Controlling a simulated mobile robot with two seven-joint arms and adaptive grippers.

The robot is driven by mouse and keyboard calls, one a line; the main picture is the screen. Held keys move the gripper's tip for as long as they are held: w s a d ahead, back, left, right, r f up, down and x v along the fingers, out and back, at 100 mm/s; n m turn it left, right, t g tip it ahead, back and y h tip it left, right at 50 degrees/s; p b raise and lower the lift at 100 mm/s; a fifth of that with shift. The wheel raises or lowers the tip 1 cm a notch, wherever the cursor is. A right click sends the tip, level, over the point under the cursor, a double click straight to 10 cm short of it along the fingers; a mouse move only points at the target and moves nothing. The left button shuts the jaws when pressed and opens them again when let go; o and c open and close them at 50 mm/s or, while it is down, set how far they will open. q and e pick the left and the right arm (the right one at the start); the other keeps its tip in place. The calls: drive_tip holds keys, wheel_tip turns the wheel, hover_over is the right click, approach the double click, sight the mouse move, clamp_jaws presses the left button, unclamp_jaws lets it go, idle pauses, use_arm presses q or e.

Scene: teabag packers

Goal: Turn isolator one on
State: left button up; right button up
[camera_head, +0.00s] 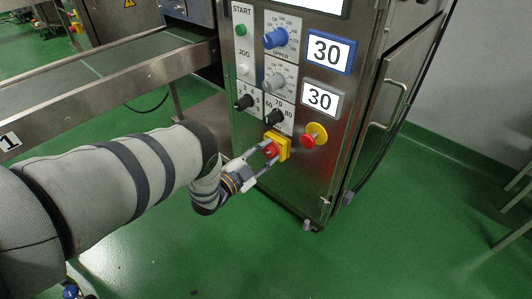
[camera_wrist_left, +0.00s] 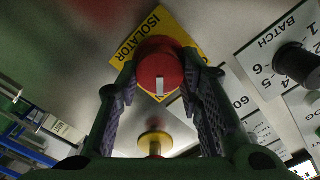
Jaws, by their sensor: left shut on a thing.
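The isolator is a red rotary knob (camera_wrist_left: 160,70) on a yellow plate (camera_wrist_left: 124,50) marked "ISOLATOR" in the left wrist view. In the head view the yellow plate (camera_head: 284,146) and the red knob (camera_head: 271,150) sit low on the steel cabinet front (camera_head: 290,185). My left gripper (camera_head: 268,155) reaches the knob from the left, with one finger on each side. In the wrist view the fingers of my left gripper (camera_wrist_left: 160,90) are closed against the knob's sides. A white mark shows on the knob's lower face. My right gripper is in neither view.
A red emergency-stop button on a yellow base (camera_head: 314,134) is just right of the isolator. Black dials (camera_head: 275,117), a blue dial (camera_head: 275,38) and two displays reading 30 (camera_head: 328,52) are above. A conveyor (camera_head: 130,75) runs left.

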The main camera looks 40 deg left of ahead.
use_arm(q)
drive_tip(key=shift+s+f, duration=0.1)
idle(0.3)
drive_tip(key=o, duration=1.2)
drive_tip(key=shift+c, duration=0.2)
drive_tip(key=s+a, duration=0.1)
drive_tip(key=s, duration=1.1)
